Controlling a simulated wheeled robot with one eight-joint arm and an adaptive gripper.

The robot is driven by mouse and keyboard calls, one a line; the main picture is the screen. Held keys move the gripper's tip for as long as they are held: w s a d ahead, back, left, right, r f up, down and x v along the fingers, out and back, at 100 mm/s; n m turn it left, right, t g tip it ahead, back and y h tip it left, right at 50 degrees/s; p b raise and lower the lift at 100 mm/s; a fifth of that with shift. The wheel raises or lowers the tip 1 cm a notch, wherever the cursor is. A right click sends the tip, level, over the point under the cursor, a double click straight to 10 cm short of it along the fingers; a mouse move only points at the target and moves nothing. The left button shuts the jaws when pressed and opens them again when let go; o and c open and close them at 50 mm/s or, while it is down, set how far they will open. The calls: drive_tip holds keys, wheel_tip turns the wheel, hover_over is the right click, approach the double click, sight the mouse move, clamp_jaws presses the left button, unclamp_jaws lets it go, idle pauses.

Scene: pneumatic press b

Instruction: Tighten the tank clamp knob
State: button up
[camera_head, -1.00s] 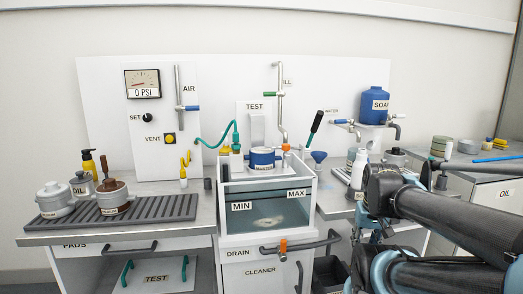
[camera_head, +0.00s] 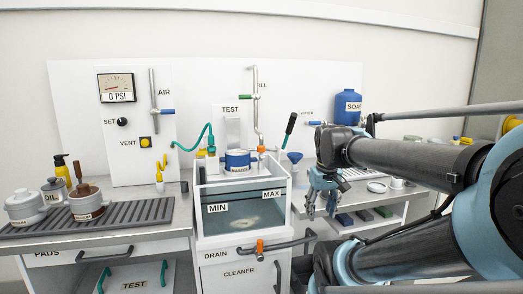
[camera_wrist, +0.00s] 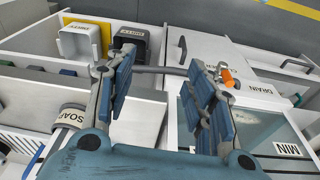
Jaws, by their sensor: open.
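The clear-fronted tank (camera_head: 205,227), labelled MIN and MAX, stands in the middle of the head view. A blue-and-white canister (camera_head: 237,160) sits at its top rear. A small orange knob (camera_head: 261,150) stands beside the canister at the tank's right rear; I cannot tell for sure that it is the clamp knob. An orange drain handle (camera_head: 260,247) is on the front below, and shows in the wrist view (camera_wrist: 227,77). My gripper (camera_head: 321,208) is open and empty, to the right of the tank, apart from it, its fingers pointing down. The wrist view (camera_wrist: 160,65) shows both fingers spread.
Pots (camera_head: 87,200) stand on a ribbed rack at left. Two open bins (camera_wrist: 80,42) show in the wrist view. Free space lies before the tank.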

drive_tip(key=w+a+r+n, duration=0.3)
drive_tip(key=w+r, duration=0.4)
drive_tip(key=r, duration=0.2)
drive_tip(key=w+a+r+n, duration=0.2)
drive_tip(key=w+a+r, duration=0.2)
drive_tip(key=w+r, duration=0.4)
wheel_tip(320, 180, up, 12)
drive_tip(key=r+n+g, duration=0.1)
drive_tip(key=n+g, duration=0.1)
drive_tip(key=n, duration=0.4)
hover_over(262, 146)
wheel_tip(262, 146, down, 17)
drive_tip(key=shift+a+f, duration=0.1)
drive_tip(key=shift+c, duration=0.5)
drive_tip(key=c, duration=1)
